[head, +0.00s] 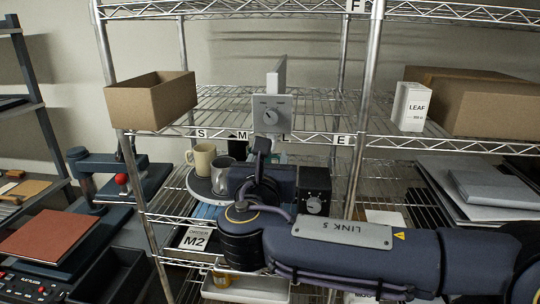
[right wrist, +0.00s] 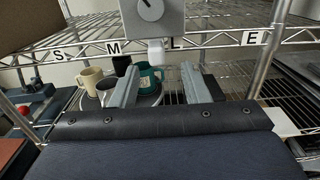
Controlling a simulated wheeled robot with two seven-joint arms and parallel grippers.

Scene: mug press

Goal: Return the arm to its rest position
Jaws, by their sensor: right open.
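My right arm comes in from the right in the head view, and its gripper (head: 262,147) points away from me towards the middle rack shelf. In the right wrist view the two grey fingers (right wrist: 160,80) stand apart with nothing held between them. Beyond them is a round turntable (right wrist: 152,100) with mugs. A cream mug (head: 200,158) and a grey metal mug (head: 222,174) show left of the gripper. A teal mug (right wrist: 150,78) shows between the fingers in the wrist view. A dark mug (right wrist: 121,65) stands behind. My left gripper is out of view.
Wire rack posts (head: 365,100) and shelf edges surround the arm. A grey dial box (head: 270,113) hangs above the gripper; a black dial box (head: 316,190) is beside it. Cardboard boxes (head: 152,102) sit on the upper shelf. A press (head: 105,175) and brown board (head: 50,235) stand left.

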